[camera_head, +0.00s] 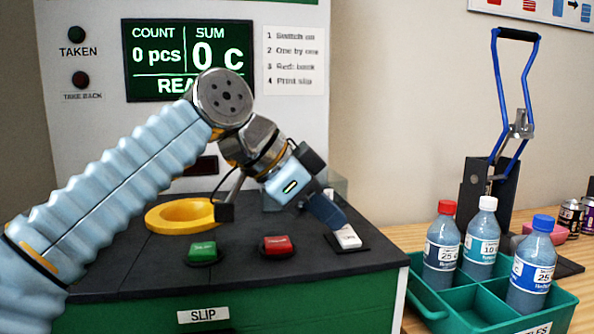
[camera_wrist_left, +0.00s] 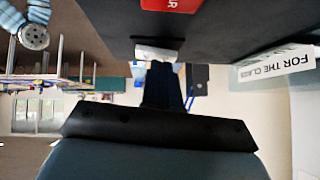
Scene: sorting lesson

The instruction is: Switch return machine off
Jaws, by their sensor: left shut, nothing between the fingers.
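The return machine (camera_head: 75,130) stands in front of me. Its screen (camera_head: 160,40) is lit green and reads "0 pcs" and "0 c", with my arm covering part of the last line. A white rocker switch (camera_head: 347,238) sits at the right of the dark top panel; its label is too small to read. The switch also shows in the left wrist view (camera_wrist_left: 155,52), just beyond the fingertips. My left gripper (camera_head: 338,222) is shut and empty, its dark fingers pointing down at the switch, very close; I cannot tell whether they touch. My right gripper is not in view.
A green button (camera_head: 203,250) and a red button (camera_head: 278,246) are left of the switch. A yellow ring (camera_head: 160,222) lies behind them. At right, a green crate (camera_head: 440,310) holds several capped bottles, with a blue-handled lever device (camera_head: 485,190) behind.

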